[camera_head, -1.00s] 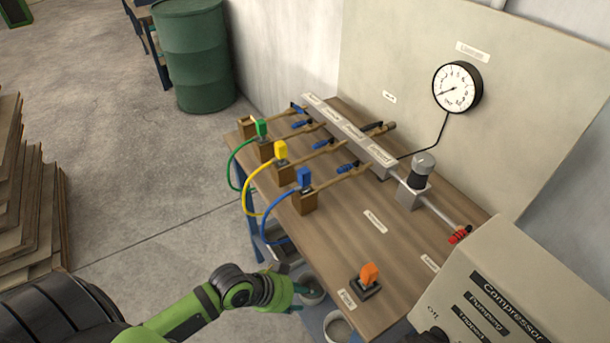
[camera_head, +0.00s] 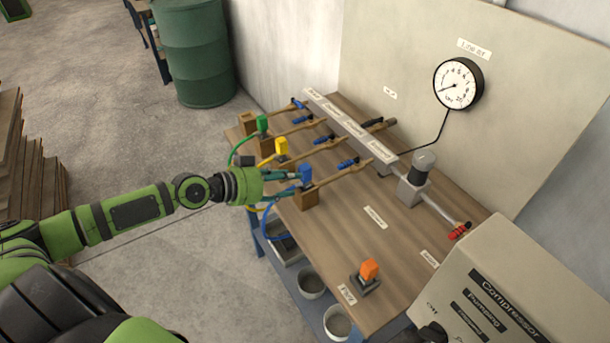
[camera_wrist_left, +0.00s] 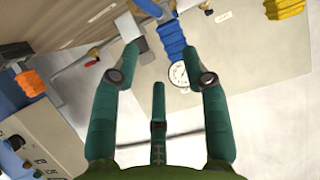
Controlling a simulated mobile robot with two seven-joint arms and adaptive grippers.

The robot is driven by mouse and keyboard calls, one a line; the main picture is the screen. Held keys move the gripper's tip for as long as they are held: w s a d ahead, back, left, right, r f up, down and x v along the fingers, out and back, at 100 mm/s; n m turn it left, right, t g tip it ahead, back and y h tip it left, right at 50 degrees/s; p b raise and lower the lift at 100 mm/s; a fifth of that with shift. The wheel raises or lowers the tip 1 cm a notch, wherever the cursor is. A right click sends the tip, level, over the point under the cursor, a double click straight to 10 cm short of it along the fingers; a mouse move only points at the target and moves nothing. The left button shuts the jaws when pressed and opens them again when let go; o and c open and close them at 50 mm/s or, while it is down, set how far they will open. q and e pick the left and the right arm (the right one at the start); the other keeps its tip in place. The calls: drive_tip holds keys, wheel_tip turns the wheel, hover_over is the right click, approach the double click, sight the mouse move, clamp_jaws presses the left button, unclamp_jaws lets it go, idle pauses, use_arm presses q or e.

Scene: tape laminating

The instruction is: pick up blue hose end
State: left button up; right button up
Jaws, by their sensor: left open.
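The blue hose end (camera_head: 305,175) stands upright on a small wooden block at the near-left edge of the table (camera_head: 372,258), with its blue hose (camera_head: 266,222) curving down below the edge. My left gripper (camera_head: 293,181) is open, with its fingertips at the blue hose end. In the left wrist view, the ribbed blue hose end (camera_wrist_left: 172,42) shows beyond and between the open fingers of my left gripper (camera_wrist_left: 161,60), closer to the right finger. I cannot tell whether a finger touches it. My right gripper is not in view.
Yellow (camera_head: 281,146) and green (camera_head: 262,124) hose ends stand on blocks farther back along the edge. Open floor (camera_head: 150,270) lies left of the table.

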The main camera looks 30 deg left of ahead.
sight(307, 181)
use_arm(q)
drive_tip(key=x, duration=0.2)
drive_tip(key=p+x, duration=0.1)
drive_tip(key=x, duration=0.4)
drive_tip(key=shift+w+a+r+p, duration=0.2)
drive_tip(key=shift+w+a+p, duration=0.15)
drive_tip(key=shift+a+p, duration=0.05)
drive_tip(key=shift+c, duration=0.4)
drive_tip(key=c, duration=0.8)
